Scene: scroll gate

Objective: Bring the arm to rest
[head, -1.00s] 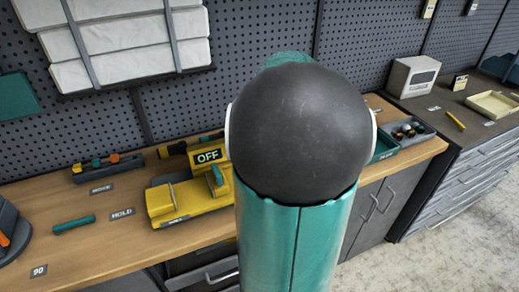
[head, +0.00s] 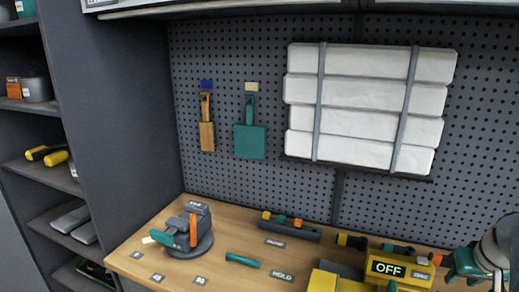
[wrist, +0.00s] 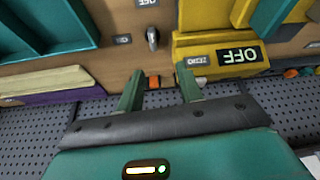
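My arm (head: 497,250) shows only in part at the right edge of the head view, in teal and dark grey. In the wrist view my gripper (wrist: 158,72) has two green fingers standing apart with a gap between them. I see nothing held in the gap. The gripper hangs over the bench, close to a yellow device (wrist: 185,48) with an OFF sign, which appears upside down there. The same device (head: 345,283) is at the lower right of the head view, partly cut off. I cannot tell whether the fingers touch anything.
The wooden bench (head: 135,250) carries a vise (head: 188,232), a teal bar (head: 242,260) and a tool rack (head: 291,228). A teal tray (wrist: 45,35) and a small metal knob (wrist: 152,38) show near the gripper.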

